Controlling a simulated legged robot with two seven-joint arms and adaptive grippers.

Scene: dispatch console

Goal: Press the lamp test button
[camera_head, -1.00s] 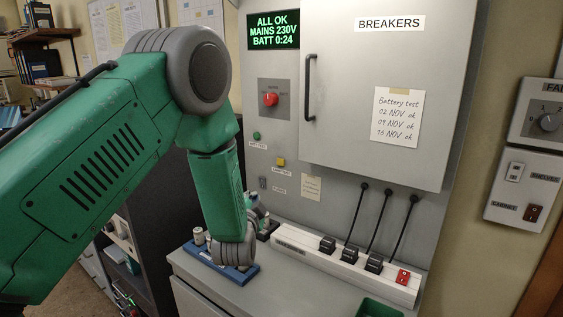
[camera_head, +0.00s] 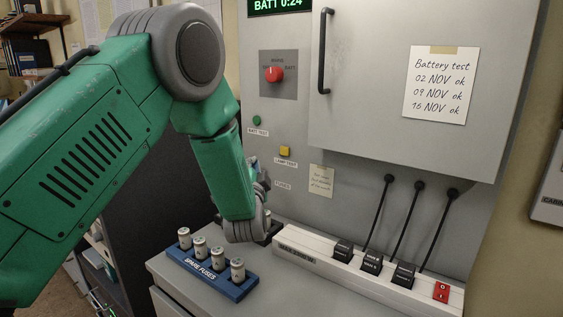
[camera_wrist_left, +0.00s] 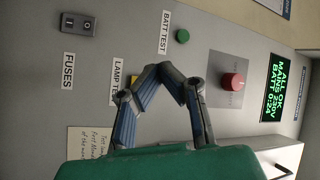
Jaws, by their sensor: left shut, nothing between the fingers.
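The lamp test button (camera_head: 285,151) is a small yellow square on the grey panel, above its label, in the head view. In the left wrist view most of it is hidden behind my left finger, beside the LAMP TEST label (camera_wrist_left: 118,77). My left gripper (camera_head: 264,181) is mostly hidden behind my own green forearm in the head view, a little left of and below the button. In the left wrist view my left gripper (camera_wrist_left: 164,70) is shut and empty, its fingertips together in front of the panel. I cannot tell if it touches anything.
A green battery test button (camera_head: 257,119) and a red knob (camera_head: 273,74) sit above. A fuses switch (camera_wrist_left: 78,23) shows in the wrist view. A blue spare fuses rack (camera_head: 236,290) and a white power strip (camera_head: 317,264) with black plugs stand on the ledge below.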

